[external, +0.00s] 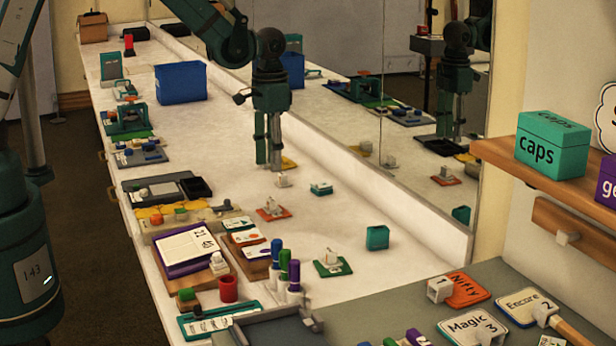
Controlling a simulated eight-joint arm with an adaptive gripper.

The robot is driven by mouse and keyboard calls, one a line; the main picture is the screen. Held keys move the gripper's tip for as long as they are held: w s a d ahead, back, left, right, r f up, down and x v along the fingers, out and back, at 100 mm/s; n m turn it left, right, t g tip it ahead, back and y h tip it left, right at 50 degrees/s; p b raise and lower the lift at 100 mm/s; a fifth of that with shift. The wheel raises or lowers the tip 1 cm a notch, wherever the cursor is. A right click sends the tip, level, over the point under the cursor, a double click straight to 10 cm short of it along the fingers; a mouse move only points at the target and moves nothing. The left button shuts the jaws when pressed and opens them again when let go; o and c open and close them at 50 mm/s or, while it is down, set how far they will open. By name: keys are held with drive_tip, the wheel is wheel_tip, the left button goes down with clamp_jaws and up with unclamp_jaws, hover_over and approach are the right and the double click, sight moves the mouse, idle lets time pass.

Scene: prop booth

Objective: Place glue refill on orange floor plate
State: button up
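My gripper (269,166) points straight down over the white counter, left of a yellow plate (289,163). Its fingers hang close together; I cannot tell whether they are open or shut, and nothing shows clearly between them. A small pale block (282,180) stands on the counter just below and right of the fingertips. It may be the glue refill, but it is too small to be sure. The orange floor plate (263,213) lies nearer the camera than the gripper, with a small pale piece (272,205) on it.
A teal plate (321,189), a green plate (333,268) and a teal box (377,237) stand to the right. A mirror (420,160) and low ledge bound the right side. A blue bin (181,83) stands behind. Trays, books and bottles crowd the left edge.

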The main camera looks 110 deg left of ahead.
idle(0.9)
drive_tip(key=w+d+r+m+t, duration=0.1)
drive_tip(key=d+r, duration=0.5)
drive_tip(key=d, duration=0.3)
drive_tip(key=d+r+m+t+y, duration=0.1)
drive_tip(key=d+r+m, duration=0.1)
drive_tip(key=d+r, duration=0.45)
drive_tip(key=w+d+r+m+t, duration=0.1)
drive_tip(key=d+r, duration=0.3)
drive_tip(key=d, duration=0.6)
drive_tip(key=s+d+r+m+t, duration=0.1)
drive_tip(key=s+d, duration=0.3)
drive_tip(key=d, duration=0.4)
drive_tip(key=s+d+r+m+t, duration=0.1)
drive_tip(key=s+d+r+m, duration=0.1)
drive_tip(key=s+d, duration=0.3)
drive_tip(key=s+d+r+m+t+h, duration=0.1)
drive_tip(key=s+d, duration=0.3)
drive_tip(key=d, duration=0.8)
drive_tip(key=shift+s+d+r+m+t, duration=0.3)
drive_tip(key=shift+r+m+t, duration=0.25)
drive_tip(key=shift+r, duration=0.25)
